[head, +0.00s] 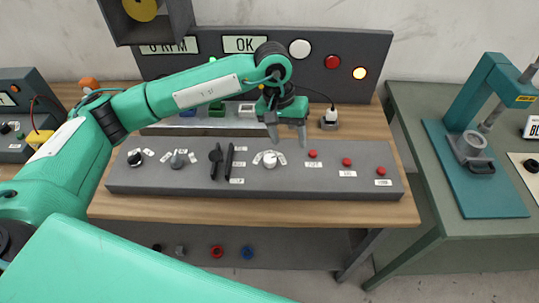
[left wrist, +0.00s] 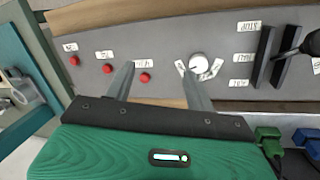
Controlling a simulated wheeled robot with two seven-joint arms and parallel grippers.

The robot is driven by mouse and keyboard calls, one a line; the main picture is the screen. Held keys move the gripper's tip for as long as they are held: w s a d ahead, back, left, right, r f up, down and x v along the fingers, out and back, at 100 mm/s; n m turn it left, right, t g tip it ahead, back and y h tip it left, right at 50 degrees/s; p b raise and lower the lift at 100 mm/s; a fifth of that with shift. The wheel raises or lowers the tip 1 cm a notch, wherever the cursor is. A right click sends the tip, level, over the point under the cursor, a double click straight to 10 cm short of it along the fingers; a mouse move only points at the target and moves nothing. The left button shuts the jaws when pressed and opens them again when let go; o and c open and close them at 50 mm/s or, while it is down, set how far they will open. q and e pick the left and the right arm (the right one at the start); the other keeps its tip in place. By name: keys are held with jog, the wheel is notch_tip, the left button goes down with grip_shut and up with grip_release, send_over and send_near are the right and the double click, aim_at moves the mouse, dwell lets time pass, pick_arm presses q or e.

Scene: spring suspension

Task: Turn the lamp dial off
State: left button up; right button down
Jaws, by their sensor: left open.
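A white round dial (head: 270,160) with a fan of small labels sits on the sloping grey control panel (head: 330,188). It also shows in the left wrist view (left wrist: 198,63), beside the tip of one finger. A black dial (head: 135,158) and a grey dial (head: 178,162) sit further left. The labels are too small to read, so I cannot tell which dial is the lamp's. My left gripper (head: 288,142) is open and empty, pointing down just above and behind the white dial, slightly to its right. My right gripper is not in view.
A slotted lever (head: 216,155) stands left of the white dial, and red buttons (head: 347,161) stand right of it. The back board carries a white lamp (head: 299,48), a red lamp (head: 332,62) and a glowing yellow lamp (head: 359,73). A teal press (head: 473,145) stands on the right table.

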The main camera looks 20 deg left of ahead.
aim_at(270, 159)
pick_arm(q)
jog(key=w+a+r+y, duration=0.1)
jog(key=w+a+y, duration=0.15)
jog(key=a, duration=0.25)
jog(key=shift+m+t, duration=0.3)
jog(key=f+p, duration=0.2)
jog(key=f, duration=0.4)
jog(key=f+p, duration=0.2)
jog(key=f, duration=0.4)
jog(key=shift+s+a+f+p, duration=0.1)
jog(key=shift+s+a+p, duration=0.1)
jog(key=shift+p, duration=0.1)
jog(key=shift+f, duration=0.65)
jog(key=c, duration=1)
jog(key=shift+o, duration=0.2)
